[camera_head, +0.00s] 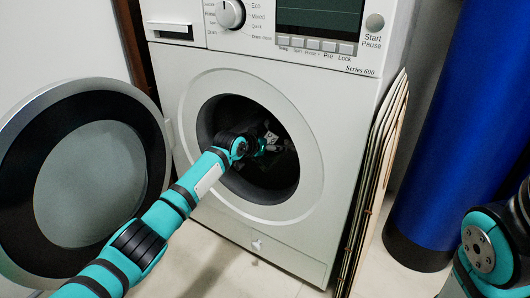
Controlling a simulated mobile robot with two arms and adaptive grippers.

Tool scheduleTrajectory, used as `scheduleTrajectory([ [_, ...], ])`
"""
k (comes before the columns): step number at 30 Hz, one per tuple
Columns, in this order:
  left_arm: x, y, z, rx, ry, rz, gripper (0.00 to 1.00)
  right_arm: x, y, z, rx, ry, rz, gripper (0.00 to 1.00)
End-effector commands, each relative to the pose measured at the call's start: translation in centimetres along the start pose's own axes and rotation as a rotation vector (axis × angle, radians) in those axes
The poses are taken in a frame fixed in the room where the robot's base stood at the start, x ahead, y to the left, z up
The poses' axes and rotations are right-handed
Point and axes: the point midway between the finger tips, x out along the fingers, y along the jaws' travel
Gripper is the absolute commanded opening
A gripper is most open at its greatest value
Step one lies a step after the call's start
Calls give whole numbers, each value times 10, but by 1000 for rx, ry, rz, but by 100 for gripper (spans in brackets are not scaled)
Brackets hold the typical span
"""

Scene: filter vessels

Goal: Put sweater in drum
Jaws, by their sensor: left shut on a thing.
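The drum (222,107) is the dark round opening in the front of the white washing machine. My left arm comes in from the lower left, and my left gripper (270,143) is inside the opening, near its middle. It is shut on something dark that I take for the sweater. The sweater's outline cannot be told from the dark drum interior, and my wrist hides part of it. My right gripper is out of view; only a part of my right arm shows at the lower right edge.
The round washer door (88,180) stands wide open on the left, beside my left arm. Thin boards (374,165) lean against the machine's right side. A large blue cylinder (455,130) stands further right. Some pale floor (235,275) is bare in front.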

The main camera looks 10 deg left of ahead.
Motion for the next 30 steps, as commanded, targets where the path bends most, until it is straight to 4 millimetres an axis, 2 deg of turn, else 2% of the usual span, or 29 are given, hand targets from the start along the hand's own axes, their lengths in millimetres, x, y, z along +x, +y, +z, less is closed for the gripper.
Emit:
scheduleTrajectory([
  [9, 1, 0, -3, 0, 3, 0, 34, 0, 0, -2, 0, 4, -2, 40],
  [10, 1, 0, -3, 0, 3, 0, 80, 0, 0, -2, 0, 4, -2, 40],
  [15, 2, 0, -2, 0, 2, 0, 100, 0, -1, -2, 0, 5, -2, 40],
  [25, 0, 0, 0, 0, -1, 0, 100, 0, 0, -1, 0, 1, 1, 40],
  [30, -12, 0, 0, 1, 0, 2, 100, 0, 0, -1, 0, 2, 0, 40],
])
